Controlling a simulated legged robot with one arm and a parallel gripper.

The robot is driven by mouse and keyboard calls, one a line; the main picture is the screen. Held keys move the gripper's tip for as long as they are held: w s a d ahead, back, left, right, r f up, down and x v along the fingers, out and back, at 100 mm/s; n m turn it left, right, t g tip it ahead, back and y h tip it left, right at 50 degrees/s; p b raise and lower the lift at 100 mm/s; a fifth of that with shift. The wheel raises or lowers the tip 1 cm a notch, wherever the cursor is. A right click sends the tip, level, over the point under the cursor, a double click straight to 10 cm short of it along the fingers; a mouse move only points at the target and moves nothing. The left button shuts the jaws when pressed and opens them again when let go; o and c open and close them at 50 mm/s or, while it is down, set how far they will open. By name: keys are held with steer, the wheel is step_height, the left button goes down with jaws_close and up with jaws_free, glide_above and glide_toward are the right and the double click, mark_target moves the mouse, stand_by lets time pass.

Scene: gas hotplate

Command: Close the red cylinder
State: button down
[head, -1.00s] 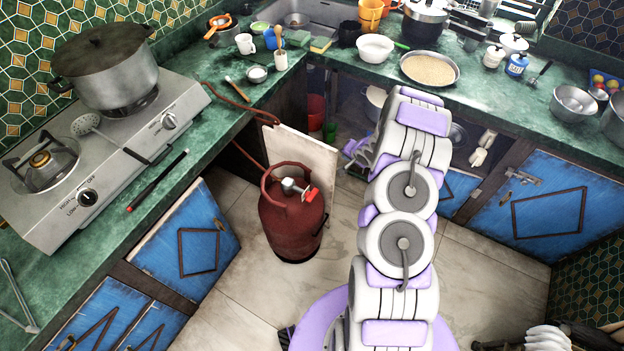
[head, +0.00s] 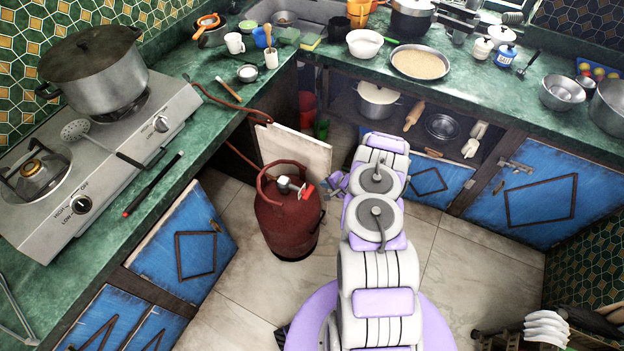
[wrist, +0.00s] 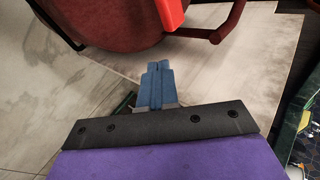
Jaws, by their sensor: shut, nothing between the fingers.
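The red gas cylinder (head: 288,222) stands upright on the tiled floor between the left counter and my arm. On its top is a metal valve (head: 287,184) with a red knob (head: 308,192). The wrist view shows part of the cylinder's red body (wrist: 120,18) and the red knob (wrist: 171,12) at the top edge. My gripper (wrist: 157,68) is shut and empty, just short of the cylinder and apart from the knob. In the head view my gripper (head: 335,183) is small and partly hidden by my arm, right of the knob.
A red hose (head: 258,143) runs from the cylinder up to the left counter. A pale board (head: 300,152) leans behind the cylinder. The gas hotplate (head: 90,165) with a big pot (head: 93,75) sits on the left counter. Open floor (head: 235,275) lies in front of the cylinder.

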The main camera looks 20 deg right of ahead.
steer(key=w+a+f, duration=0.1)
steer(key=w, duration=0.1)
steer(key=w+f+b, duration=0.1)
steer(key=w, duration=0.1)
steer(key=w+a+f+b, duration=0.1)
steer(key=w, duration=0.2)
steer(key=shift+a+f, duration=0.35)
steer(key=shift+w+a+r, duration=0.1)
steer(key=shift+w+a, duration=0.05)
steer(key=shift+a, duration=0.45)
steer(key=shift+r, duration=0.1)
